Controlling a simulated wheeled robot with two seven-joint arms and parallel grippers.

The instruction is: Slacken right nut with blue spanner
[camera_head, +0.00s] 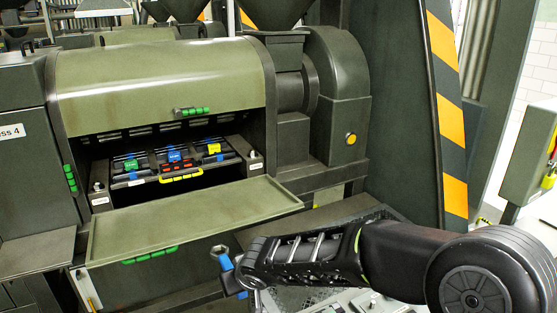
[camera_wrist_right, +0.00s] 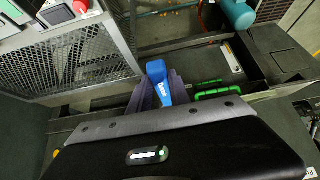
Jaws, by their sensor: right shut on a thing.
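My right gripper (camera_head: 233,281) is shut on the blue spanner (camera_head: 225,263) in the head view, in front of the lowered flap. The spanner's metal head (camera_head: 219,250) points up. In the right wrist view the blue handle (camera_wrist_right: 158,74) sits between the fingers of the gripper (camera_wrist_right: 160,92). The right nut (camera_head: 252,154) is on a small labelled block at the right end of the machine's opening, well apart from the spanner. A matching left nut (camera_head: 97,187) is at the left end. My left gripper is not in view.
The lowered green flap (camera_head: 185,217) juts out below the opening. Inside is a dark cassette (camera_head: 149,166) with green, blue and yellow tags and a yellow handle (camera_head: 181,176). The raised curved cover (camera_head: 160,85) overhangs it. A grey mesh-sided tray (camera_wrist_right: 85,55) shows in the wrist view.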

